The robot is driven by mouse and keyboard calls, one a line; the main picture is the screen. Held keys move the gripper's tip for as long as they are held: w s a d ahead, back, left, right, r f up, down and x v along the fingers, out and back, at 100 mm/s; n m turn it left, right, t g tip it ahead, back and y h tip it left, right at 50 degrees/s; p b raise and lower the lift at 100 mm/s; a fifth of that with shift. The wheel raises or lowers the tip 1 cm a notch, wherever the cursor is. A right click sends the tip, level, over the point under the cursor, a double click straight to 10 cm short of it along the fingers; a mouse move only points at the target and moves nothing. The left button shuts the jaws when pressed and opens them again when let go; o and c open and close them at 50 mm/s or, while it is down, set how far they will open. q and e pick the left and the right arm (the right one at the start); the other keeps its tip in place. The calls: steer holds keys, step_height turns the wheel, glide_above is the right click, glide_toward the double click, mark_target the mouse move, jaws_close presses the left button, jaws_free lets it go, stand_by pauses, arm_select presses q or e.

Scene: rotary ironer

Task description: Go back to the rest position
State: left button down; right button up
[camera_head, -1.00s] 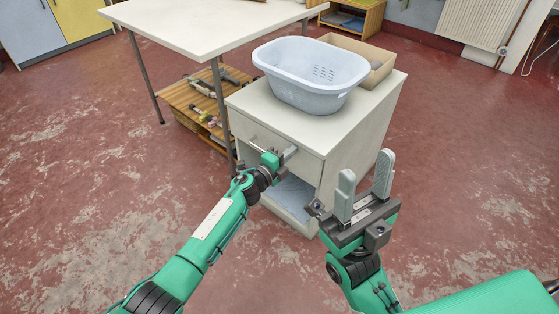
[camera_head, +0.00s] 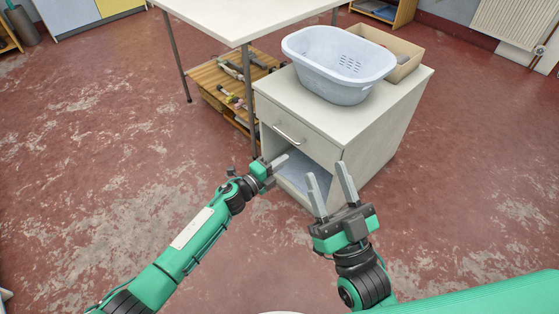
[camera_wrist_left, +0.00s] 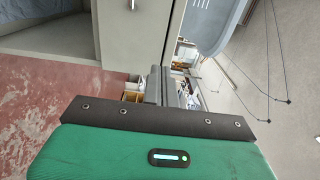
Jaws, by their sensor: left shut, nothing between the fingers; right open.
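My left gripper (camera_head: 277,163) is shut and empty in the head view, in front of the cabinet's open lower compartment and below its drawer handle. Its shut fingers also show in the left wrist view (camera_wrist_left: 160,85). My right gripper (camera_head: 330,182) is open and empty, with its two fingers apart and pointing up in the picture, in front of the cabinet's right side. Neither gripper holds anything. Both arms reach forward over the floor.
A white cabinet (camera_head: 388,121) with a shut drawer and handle (camera_head: 288,133) stands ahead. A pale blue basket (camera_head: 340,90) and a cardboard box (camera_head: 408,62) are on top. A white table (camera_head: 240,18) stands behind left, above a wooden shelf with tools (camera_head: 216,76). The red floor (camera_head: 100,180) is open on both sides.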

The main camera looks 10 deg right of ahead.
steer(key=shift+w+a+f, duration=0.1)
steer(key=shift+a+f, duration=0.05)
steer(key=shift+f, duration=0.25)
